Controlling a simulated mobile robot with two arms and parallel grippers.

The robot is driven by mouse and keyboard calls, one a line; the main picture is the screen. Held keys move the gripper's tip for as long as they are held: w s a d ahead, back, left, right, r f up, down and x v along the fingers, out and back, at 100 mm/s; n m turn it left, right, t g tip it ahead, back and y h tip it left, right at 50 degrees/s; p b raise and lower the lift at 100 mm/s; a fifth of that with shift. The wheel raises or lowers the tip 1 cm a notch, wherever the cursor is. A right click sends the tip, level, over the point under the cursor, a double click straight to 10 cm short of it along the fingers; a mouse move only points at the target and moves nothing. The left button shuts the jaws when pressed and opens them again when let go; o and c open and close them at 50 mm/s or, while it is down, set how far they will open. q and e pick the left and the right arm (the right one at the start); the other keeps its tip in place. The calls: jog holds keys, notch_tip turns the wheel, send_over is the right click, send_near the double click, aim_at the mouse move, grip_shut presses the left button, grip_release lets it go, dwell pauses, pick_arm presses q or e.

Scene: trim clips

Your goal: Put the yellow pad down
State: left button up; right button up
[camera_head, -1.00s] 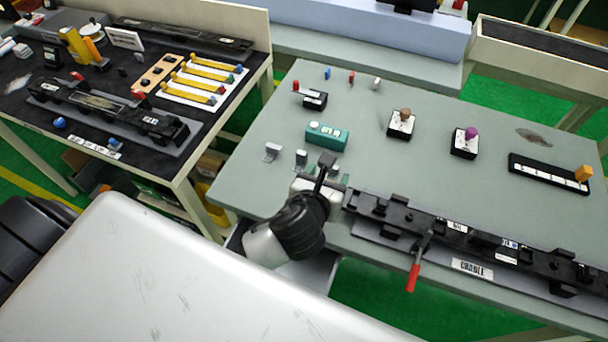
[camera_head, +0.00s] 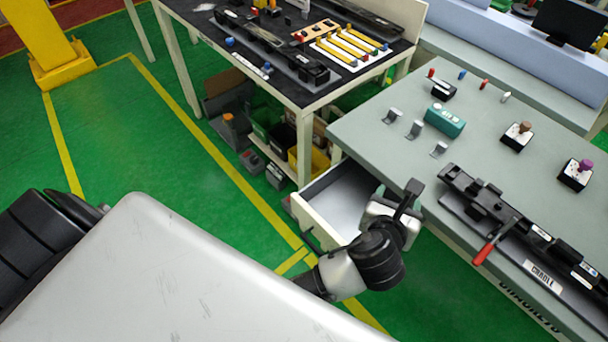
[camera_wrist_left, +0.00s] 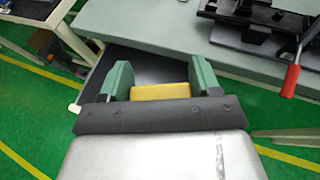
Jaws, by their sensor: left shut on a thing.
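The yellow pad (camera_wrist_left: 160,91) shows in the left wrist view between the two green fingers of my left gripper (camera_wrist_left: 160,78), which is shut on it. In the head view my left gripper (camera_head: 396,212) hangs at the right side of an open drawer (camera_head: 341,199), by the front edge of the grey-green table (camera_head: 400,153). In the wrist view the drawer's grey inside (camera_wrist_left: 150,66) lies beyond the fingers. My right gripper is not in view.
A black cradle fixture (camera_head: 490,208) with a red-handled lever (camera_head: 486,250) lies along the table's front edge, right of the gripper. Small metal clips (camera_head: 415,129) and a teal box (camera_head: 445,120) stand on the table. A dark workbench (camera_head: 300,87) is behind. Green floor is free in front.

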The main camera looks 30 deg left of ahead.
pick_arm(q)
jog(key=w+a+f, duration=0.2)
jog(key=a+f, duration=0.9)
jog(key=shift+w+a+f+p, duration=0.25)
jog(key=shift+w+a+p, duration=0.05)
jog(key=shift+w+a, duration=0.1)
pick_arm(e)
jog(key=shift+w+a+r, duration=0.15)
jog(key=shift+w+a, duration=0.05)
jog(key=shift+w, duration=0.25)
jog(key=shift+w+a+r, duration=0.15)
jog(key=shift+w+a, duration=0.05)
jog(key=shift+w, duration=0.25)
pick_arm(q)
jog(key=shift+f, duration=0.5)
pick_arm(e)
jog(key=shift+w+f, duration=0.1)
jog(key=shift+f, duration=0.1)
pick_arm(q)
jog(key=shift+f, duration=0.1)
